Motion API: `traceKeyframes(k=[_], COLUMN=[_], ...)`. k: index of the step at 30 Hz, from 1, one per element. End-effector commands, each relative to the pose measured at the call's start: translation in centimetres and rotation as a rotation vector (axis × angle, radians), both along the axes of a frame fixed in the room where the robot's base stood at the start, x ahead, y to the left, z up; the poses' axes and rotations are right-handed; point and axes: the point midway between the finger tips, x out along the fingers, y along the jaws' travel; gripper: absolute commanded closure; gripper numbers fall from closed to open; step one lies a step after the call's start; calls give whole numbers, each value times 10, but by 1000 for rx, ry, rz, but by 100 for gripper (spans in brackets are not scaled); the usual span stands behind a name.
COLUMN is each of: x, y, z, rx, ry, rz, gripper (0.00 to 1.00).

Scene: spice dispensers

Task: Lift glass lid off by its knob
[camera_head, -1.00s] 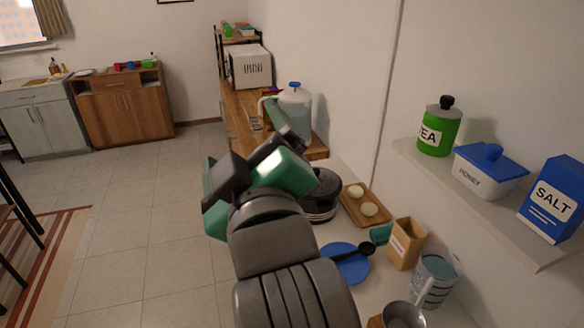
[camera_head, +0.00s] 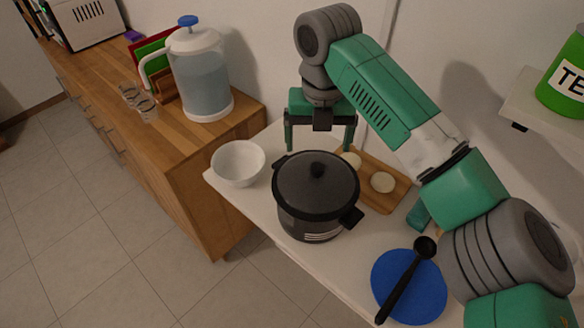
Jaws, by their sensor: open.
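The glass lid (camera_head: 296,184) is dark and round with a black rim and sits on a black pot (camera_head: 312,226). Its black knob (camera_head: 317,170) stands up at the lid's middle. The pot is upright on the white counter, with a handle at its lower right. My gripper (camera_head: 320,148) is open and empty, its two fingers pointing down and spread wide. In the picture it shows just above the lid's far edge, apart from the knob. Its exact height over the lid is hard to tell.
A white bowl (camera_head: 238,162) stands left of the pot. A wooden board (camera_head: 385,205) with pale rounds (camera_head: 383,182) lies at its right. A blue plate (camera_head: 425,297) with a black ladle (camera_head: 400,285) is nearer. A water dispenser (camera_head: 203,80) stands on the wooden cabinet.

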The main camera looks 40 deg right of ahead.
Motion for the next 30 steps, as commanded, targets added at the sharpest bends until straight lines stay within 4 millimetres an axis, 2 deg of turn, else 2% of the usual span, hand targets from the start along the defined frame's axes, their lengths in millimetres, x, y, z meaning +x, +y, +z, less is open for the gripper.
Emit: traceKeyframes(k=[6,11,18,26,30], x=[0,1,0,1,1], y=[1,1,-1,0,0], z=[-23,-33,-72,-78,-78], rx=[0,0,0,-1,-1], ry=[0,-2,-2,-4,-4], rz=[0,0,0,0,0], gripper=[11,11,11,11,36])
